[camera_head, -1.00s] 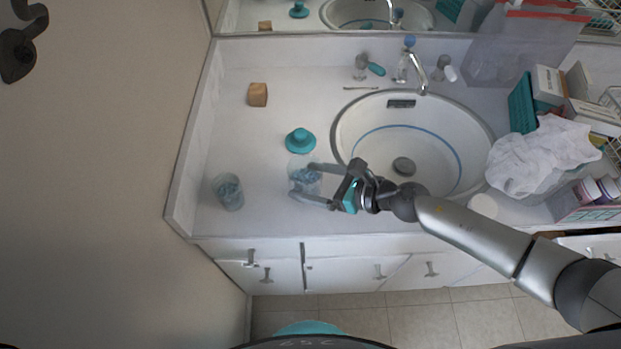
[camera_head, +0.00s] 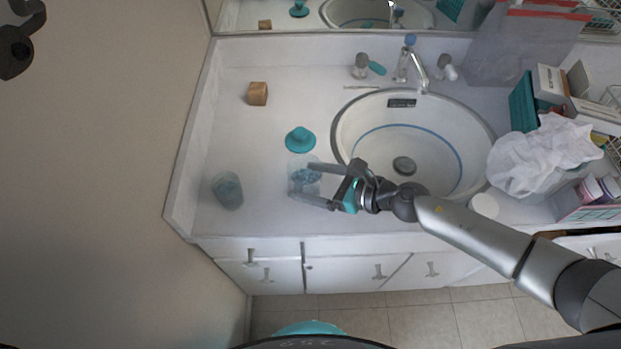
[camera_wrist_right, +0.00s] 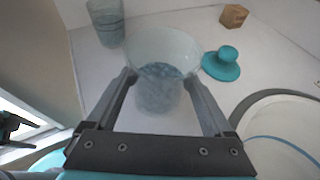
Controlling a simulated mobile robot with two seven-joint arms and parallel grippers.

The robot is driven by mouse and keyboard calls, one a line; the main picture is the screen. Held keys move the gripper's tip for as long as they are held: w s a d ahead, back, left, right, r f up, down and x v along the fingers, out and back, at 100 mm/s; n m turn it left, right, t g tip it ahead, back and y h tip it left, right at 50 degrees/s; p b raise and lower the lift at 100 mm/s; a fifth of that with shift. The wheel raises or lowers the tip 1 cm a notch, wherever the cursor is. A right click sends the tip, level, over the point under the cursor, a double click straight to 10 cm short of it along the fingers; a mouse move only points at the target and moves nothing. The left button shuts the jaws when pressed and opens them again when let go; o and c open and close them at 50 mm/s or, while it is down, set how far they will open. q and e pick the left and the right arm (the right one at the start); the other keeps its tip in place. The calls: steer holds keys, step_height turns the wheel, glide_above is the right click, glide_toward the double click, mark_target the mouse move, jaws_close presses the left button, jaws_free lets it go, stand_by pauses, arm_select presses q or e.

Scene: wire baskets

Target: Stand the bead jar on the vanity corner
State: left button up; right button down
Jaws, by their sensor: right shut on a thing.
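A clear jar with blue beads (camera_head: 304,178) stands on the white vanity top, left of the sink. My right gripper (camera_head: 304,182) reaches it from the right and is shut on it, one finger on each side. In the right wrist view the jar (camera_wrist_right: 160,85) sits upright between the fingers (camera_wrist_right: 160,92), its open mouth facing the camera.
A teal knobbed lid (camera_head: 300,140) lies just behind the jar. A wooden block (camera_head: 257,94) sits at the back left. The sink (camera_head: 445,175) is on the right, with a white cloth (camera_head: 540,158) beyond it. Free counter lies between the two clear containers and toward the back left.

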steer(key=shift+f+b, duration=0.4)
stand_by(0.4)
jaws_free()
steer(key=shift+c, duration=0.2)
stand_by(0.6)
steer(key=shift+v, duration=4.2)
steer(key=shift+s+d, duration=0.1)
steer(key=shift+d, duration=0.05)
